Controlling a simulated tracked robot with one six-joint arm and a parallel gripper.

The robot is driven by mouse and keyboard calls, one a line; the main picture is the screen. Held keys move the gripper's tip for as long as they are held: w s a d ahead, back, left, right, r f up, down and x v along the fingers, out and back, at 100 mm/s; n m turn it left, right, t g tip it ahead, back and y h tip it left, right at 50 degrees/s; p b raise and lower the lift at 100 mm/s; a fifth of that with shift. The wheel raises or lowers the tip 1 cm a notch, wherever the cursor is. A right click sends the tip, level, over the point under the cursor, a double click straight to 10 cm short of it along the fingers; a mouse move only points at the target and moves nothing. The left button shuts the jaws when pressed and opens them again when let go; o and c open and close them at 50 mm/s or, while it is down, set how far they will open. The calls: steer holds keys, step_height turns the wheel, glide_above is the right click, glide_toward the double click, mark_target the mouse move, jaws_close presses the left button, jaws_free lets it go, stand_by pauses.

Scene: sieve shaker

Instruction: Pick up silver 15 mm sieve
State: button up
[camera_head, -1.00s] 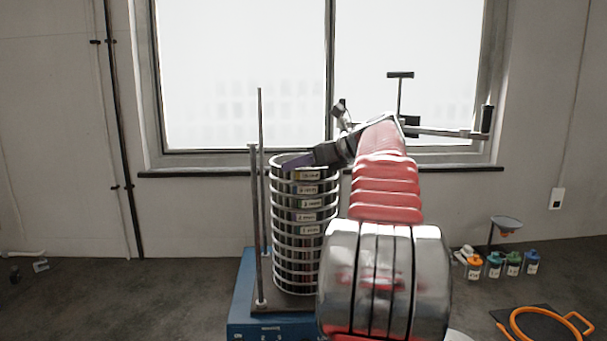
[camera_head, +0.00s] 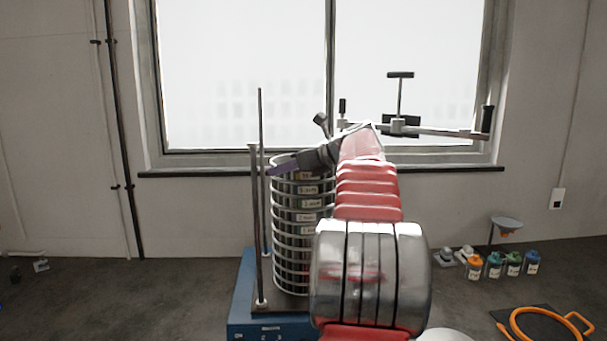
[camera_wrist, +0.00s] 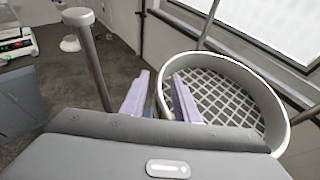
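A stack of silver sieves (camera_head: 291,245) stands on the blue shaker base, with small labels on several rings. The top sieve, with a coarse square mesh (camera_wrist: 225,100), shows in the wrist view to the right of and beyond my fingers. My gripper (camera_wrist: 160,90) is open, its two lilac fingers apart at the near left part of the top sieve's rim (camera_wrist: 161,97). The rim appears to run between the fingers, but I cannot tell whether they touch it. In the head view my gripper (camera_head: 281,168) is at the top of the stack, and my arm hides the stack's right side.
The blue shaker base (camera_head: 243,300) carries upright metal rods (camera_head: 256,220) left of the stack. A clamp bar with handles (camera_head: 430,130) is behind my arm. Several small bottles (camera_head: 494,265), a funnel (camera_head: 507,225) and an orange-handled item (camera_head: 540,325) are at the right.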

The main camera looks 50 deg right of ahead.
stand_by(0.3)
jaws_close()
stand_by(0.5)
